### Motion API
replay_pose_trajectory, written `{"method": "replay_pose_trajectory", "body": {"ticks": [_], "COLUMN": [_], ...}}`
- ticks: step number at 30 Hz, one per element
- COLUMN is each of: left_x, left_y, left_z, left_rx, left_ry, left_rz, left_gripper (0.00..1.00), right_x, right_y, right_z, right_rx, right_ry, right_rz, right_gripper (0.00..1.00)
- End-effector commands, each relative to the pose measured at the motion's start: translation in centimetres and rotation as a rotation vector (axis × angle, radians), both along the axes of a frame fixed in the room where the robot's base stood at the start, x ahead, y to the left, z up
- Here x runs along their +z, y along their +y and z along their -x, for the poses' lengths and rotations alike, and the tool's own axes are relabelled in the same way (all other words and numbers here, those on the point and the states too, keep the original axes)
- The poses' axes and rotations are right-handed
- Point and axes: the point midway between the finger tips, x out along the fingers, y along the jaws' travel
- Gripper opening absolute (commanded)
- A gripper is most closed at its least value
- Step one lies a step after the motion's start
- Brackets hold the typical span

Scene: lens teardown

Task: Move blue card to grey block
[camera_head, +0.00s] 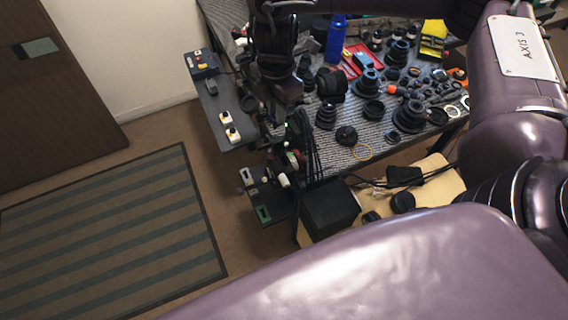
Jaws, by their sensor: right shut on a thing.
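My right gripper (274,108) points down at the left edge of the work table. Its arm comes in from the right across the top of the view. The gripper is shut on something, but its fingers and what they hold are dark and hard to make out. I cannot pick out the blue card with certainty. My left gripper is not in view.
The striped table mat (330,154) is crowded with black lens parts, a blue bottle (336,40), a red tray (362,62) and a yellow item (433,38). A black box (329,208) and cables lie nearer. Open floor and a striped rug (115,235) are at left.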

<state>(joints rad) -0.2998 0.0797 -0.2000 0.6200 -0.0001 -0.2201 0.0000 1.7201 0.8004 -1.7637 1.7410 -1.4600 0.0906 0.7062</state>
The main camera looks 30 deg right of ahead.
Motion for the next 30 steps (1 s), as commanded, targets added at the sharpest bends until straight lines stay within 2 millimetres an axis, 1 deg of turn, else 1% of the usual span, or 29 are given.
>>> {"method": "replay_pose_trajectory", "body": {"ticks": [3,9,12,16,18,22,30], "left_x": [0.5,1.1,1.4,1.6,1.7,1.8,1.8], "left_y": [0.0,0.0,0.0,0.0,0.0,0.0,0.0], "left_z": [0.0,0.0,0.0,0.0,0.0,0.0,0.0], "left_rx": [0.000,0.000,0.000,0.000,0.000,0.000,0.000], "left_ry": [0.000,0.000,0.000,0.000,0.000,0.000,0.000], "left_rz": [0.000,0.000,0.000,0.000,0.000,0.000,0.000], "left_gripper": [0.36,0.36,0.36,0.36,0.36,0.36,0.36], "right_x": [-0.1,-0.4,-0.6,-0.7,-0.8,-0.9,-1.0], "right_y": [-0.4,-1.1,-1.4,-1.8,-2.0,-2.1,-2.2], "right_z": [-0.1,-0.2,-0.2,-0.2,-0.2,-0.2,-0.3], "right_rx": [0.246,0.677,0.875,1.082,1.163,1.255,1.286], "right_ry": [0.000,-0.003,-0.003,-0.004,-0.003,-0.003,-0.003], "right_rz": [0.000,0.004,0.005,0.008,0.008,0.009,0.009], "right_gripper": [0.00,0.00,0.00,0.00,0.00,0.00,0.00]}}
